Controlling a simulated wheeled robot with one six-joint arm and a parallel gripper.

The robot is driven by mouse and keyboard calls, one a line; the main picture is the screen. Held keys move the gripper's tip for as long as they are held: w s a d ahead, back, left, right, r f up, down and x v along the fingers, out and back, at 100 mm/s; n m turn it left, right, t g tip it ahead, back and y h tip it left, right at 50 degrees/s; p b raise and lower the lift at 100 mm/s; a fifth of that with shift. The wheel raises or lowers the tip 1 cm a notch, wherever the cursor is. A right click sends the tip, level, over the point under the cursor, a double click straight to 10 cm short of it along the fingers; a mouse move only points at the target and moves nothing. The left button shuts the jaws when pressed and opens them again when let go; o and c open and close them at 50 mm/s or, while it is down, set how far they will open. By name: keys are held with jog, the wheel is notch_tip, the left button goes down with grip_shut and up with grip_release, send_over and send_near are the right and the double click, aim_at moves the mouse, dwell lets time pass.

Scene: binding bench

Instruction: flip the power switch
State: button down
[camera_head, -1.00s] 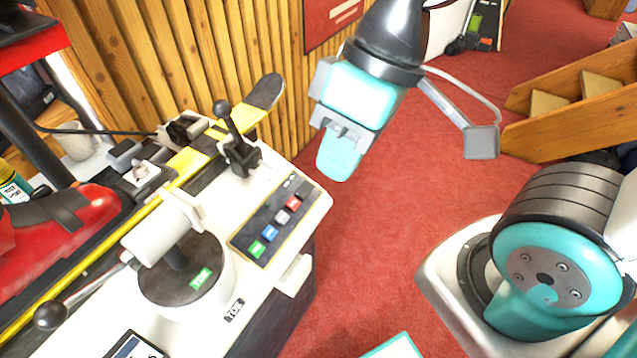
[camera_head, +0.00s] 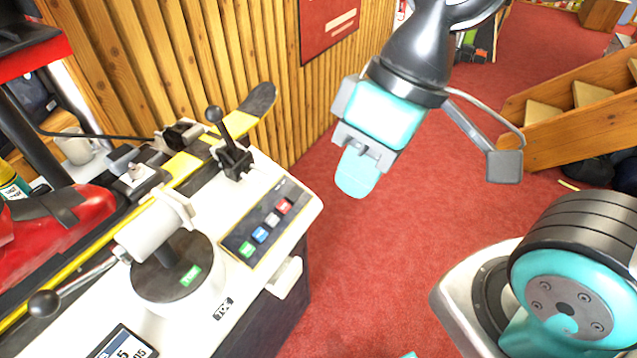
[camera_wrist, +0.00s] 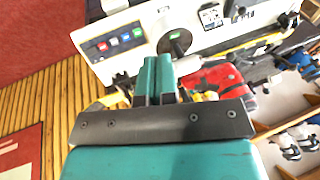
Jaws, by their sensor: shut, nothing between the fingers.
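A black upright lever with a ball knob (camera_head: 228,140) stands on a small black bracket at the back of the white bench machine. It looks like the power switch, and it leans to the upper left in the head view. My teal gripper (camera_head: 357,172) hangs to the right of the machine, over the red floor, clear of the lever. Its fingers are shut and empty. In the wrist view the closed fingers (camera_wrist: 157,72) point towards the machine's button panel (camera_wrist: 118,40). I cannot make out the lever clearly there.
The button panel (camera_head: 266,222) has green, blue, grey and red buttons. A round post with a crank ball (camera_head: 44,303) stands front left. A yellow-edged ski with a red boot (camera_head: 80,225) lies across the bench. A slatted wood wall (camera_head: 200,60) stands behind.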

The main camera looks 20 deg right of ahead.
aim_at(304, 190)
jog(key=w+d+f+m+t+h, duration=0.1)
jog(key=w+d+f+m+t, duration=0.1)
jog(key=w+f+m, duration=0.7)
jog(key=w+d+f+m+t+h+b, duration=0.1)
jog(key=w+d+f+m+t+h, duration=0.1)
jog(key=w+f+m, duration=0.7)
jog(key=w+d+f+t, duration=0.1)
jog(key=w+d+f, duration=0.1)
jog(key=w, duration=0.4)
jog(key=shift+w+f, duration=0.15)
jog(key=shift+f, duration=0.65)
jog(key=p+x, duration=0.2)
jog(key=x, duration=1.2)
jog(key=shift+d+f, duration=0.1)
jog(key=shift+d, duration=0.05)
